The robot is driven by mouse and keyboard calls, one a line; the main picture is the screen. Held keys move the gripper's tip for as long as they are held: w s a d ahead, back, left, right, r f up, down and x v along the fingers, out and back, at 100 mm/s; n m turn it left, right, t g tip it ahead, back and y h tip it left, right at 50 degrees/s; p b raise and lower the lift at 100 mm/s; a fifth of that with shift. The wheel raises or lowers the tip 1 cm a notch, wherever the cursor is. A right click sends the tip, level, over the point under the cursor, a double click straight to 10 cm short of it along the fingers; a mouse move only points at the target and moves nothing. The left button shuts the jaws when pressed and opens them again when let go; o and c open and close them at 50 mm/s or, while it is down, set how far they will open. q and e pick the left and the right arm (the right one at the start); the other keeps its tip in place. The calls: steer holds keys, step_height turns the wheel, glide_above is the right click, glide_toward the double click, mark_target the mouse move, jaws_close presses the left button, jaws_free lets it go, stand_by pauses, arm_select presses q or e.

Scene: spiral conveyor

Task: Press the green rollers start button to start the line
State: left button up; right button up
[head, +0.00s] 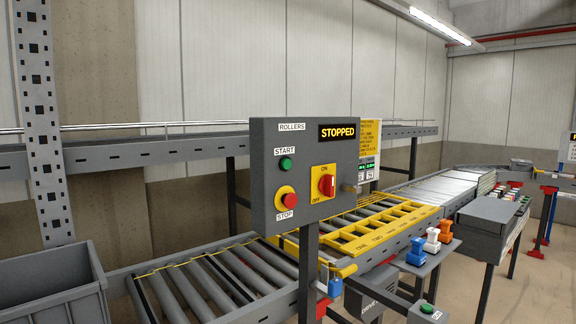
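The green start button (286,164) is on the left side of a grey control box (262,200), under a "START" label. Below the green button is a red stop button (286,193) on a yellow collar, labelled "STOP". To the right, a red rotary switch (326,185) sits on a yellow plate marked ON and OFF. Neither of my grippers shows in the head view.
The box stands on a post in front of the roller conveyor (215,280), which has a yellow guard frame (385,225). A grey bin (50,285) is at the lower left. Blue, white and orange pieces (432,240) stand at the right. Another small green button (427,309) is at the bottom.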

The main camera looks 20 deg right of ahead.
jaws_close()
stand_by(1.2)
